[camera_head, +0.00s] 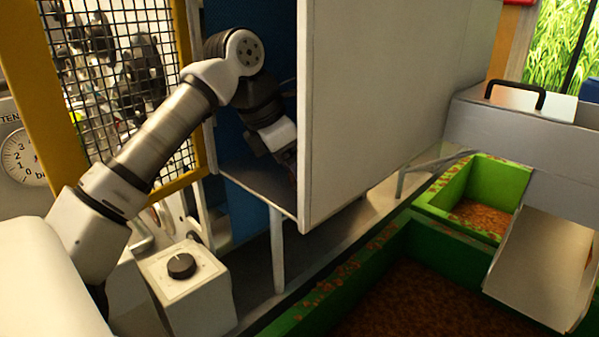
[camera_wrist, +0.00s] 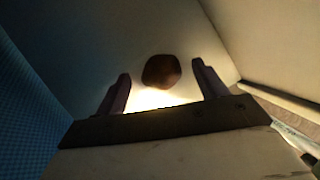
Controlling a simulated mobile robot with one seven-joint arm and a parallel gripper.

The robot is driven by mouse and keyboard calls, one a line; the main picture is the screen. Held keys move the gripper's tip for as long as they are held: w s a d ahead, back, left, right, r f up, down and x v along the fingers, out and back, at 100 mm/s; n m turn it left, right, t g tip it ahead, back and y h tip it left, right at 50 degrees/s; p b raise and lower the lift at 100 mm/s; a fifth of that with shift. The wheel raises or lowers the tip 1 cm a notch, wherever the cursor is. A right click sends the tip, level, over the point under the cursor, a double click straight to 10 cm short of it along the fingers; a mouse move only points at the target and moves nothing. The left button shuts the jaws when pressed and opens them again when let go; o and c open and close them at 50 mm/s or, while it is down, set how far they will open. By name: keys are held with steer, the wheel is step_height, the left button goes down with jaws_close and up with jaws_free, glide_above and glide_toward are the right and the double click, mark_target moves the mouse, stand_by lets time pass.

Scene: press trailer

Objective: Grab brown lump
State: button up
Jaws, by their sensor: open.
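The brown lump (camera_wrist: 161,71) shows in the wrist view as a dark, rounded piece against a pale surface. My gripper (camera_wrist: 161,86) is open, with one finger to each side of the lump in the picture. I see a gap between the lump and each finger, and I cannot tell how far ahead of the fingertips it lies. In the head view my arm reaches into the open grey box (camera_head: 375,110). The box wall hides my fingers and the lump there.
The box's side wall stands close to the right of my wrist, and a blue perforated panel (camera_head: 232,150) is behind it. A yellow-framed mesh guard (camera_head: 50,90) is at the left. A control box with a black knob (camera_head: 182,266) stands below my arm. Green bins (camera_head: 482,180) are at the right.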

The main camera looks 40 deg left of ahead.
steer(key=shift+f, duration=0.25)
steer(key=c, duration=1.1)
steer(key=shift+w+d+r, duration=0.1)
steer(key=shift+r, duration=0.1)
